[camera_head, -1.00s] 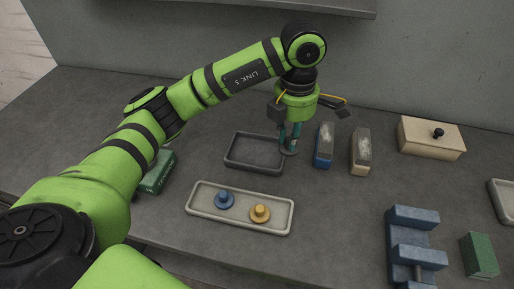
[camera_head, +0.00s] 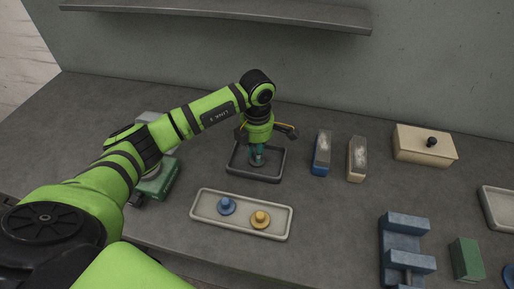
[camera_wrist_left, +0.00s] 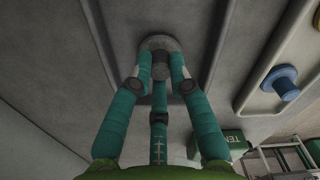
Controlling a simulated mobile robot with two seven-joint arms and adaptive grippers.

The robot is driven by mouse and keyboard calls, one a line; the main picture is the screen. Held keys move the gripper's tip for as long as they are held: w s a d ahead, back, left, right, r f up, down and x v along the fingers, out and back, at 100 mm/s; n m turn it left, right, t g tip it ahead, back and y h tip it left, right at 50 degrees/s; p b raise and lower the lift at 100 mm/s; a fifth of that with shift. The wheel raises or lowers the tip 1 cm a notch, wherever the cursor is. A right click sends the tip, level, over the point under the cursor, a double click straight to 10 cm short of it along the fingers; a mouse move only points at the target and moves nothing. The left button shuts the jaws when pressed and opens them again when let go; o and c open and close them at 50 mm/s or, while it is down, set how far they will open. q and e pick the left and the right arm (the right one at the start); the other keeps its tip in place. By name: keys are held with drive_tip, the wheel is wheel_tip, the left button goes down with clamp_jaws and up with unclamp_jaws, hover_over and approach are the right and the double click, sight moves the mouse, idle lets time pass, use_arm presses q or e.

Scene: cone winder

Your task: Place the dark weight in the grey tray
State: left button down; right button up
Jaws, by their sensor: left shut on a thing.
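My left gripper (camera_head: 257,160) points down over the dark grey tray (camera_head: 253,177), its fingertips inside the tray's outline. It is shut on the dark weight (camera_wrist_left: 159,44), a grey disc with a small knob; the fingers clasp the knob in the wrist view. In the head view the weight (camera_head: 257,163) is small and partly covered by the fingers. I cannot tell whether its underside touches the tray floor. The tray's walls (camera_wrist_left: 216,45) run on both sides of the weight in the wrist view. My right gripper is not in view.
A pale tray (camera_head: 200,208) in front holds a blue weight (camera_head: 226,206) and a yellow weight (camera_head: 260,219). To the right stand a blue-based block (camera_head: 321,155), a tan-based block (camera_head: 357,160), a cream box (camera_head: 424,146) and a blue fixture (camera_head: 400,245). A green box (camera_head: 160,180) is left.

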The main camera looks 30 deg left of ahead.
use_arm(q)
drive_tip(key=shift+f, duration=0.15)
drive_tip(key=c, duration=1.2)
unclamp_jaws()
drive_tip(key=shift+o, duration=0.2)
drive_tip(key=shift+r, duration=0.55)
wheel_tip(320, 180, up, 11)
drive_tip(key=b, duration=0.3)
drive_tip(key=shift+r, duration=0.2)
